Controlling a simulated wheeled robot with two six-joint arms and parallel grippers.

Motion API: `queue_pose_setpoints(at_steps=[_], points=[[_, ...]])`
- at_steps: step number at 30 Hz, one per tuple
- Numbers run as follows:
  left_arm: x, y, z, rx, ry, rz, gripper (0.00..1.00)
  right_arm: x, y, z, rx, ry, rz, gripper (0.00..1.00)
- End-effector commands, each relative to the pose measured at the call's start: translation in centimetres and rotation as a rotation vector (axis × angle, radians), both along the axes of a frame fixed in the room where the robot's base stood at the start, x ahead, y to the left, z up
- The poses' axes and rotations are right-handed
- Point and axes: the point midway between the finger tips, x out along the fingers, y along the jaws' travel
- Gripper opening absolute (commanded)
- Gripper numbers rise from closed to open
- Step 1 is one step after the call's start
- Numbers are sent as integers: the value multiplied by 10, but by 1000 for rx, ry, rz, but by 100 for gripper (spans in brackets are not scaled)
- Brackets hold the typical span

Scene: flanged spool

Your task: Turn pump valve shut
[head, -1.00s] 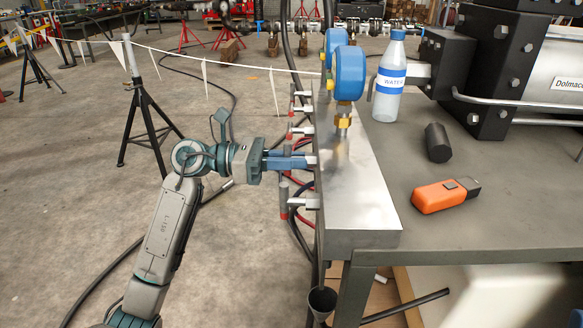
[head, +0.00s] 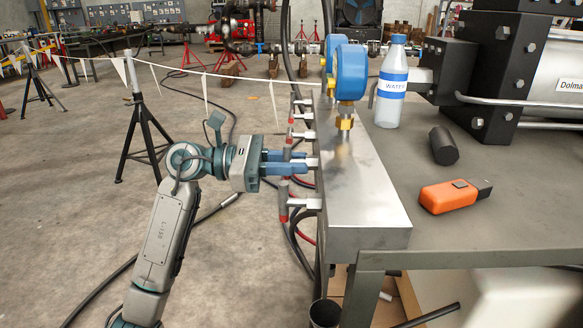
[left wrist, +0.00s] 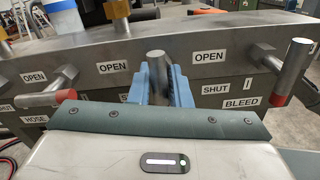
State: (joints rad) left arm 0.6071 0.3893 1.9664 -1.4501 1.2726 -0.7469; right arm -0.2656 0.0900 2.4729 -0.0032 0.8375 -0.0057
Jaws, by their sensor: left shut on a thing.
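A grey metal block (head: 362,185) runs along the left edge of the table, with several small valves on its left side. My left gripper (head: 303,162) reaches in from the left at a middle valve. In the left wrist view its two blue fingers (left wrist: 160,88) are shut on that valve's grey handle (left wrist: 157,65), which stands upright between them. The fingers and wrist hide the label below this valve. The red-tipped hose valve handle (left wrist: 38,98) lies roughly level at left. The red-tipped bleed valve handle (left wrist: 292,70) stands upright at right. My right gripper is out of view.
Blue gauges (head: 350,72) stand on the block. A water bottle (head: 391,85), a black cylinder (head: 443,146) and an orange tool (head: 450,196) are on the table (head: 500,225). Red and black hoses hang below the valves. The floor at left has a stand (head: 145,120).

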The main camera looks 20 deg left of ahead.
Motion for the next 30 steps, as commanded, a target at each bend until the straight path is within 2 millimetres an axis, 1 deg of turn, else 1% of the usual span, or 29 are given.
queue_pose_setpoints(at_steps=[12,13,15,25,30], points=[[0,0,0,3,-8,1,0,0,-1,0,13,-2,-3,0],[0,0,0,3,-8,1,23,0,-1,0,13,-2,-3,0],[0,0,0,3,-7,1,37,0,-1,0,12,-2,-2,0],[0,1,0,3,-7,1,38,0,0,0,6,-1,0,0],[-3,14,-1,5,-6,4,38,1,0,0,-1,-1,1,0]])
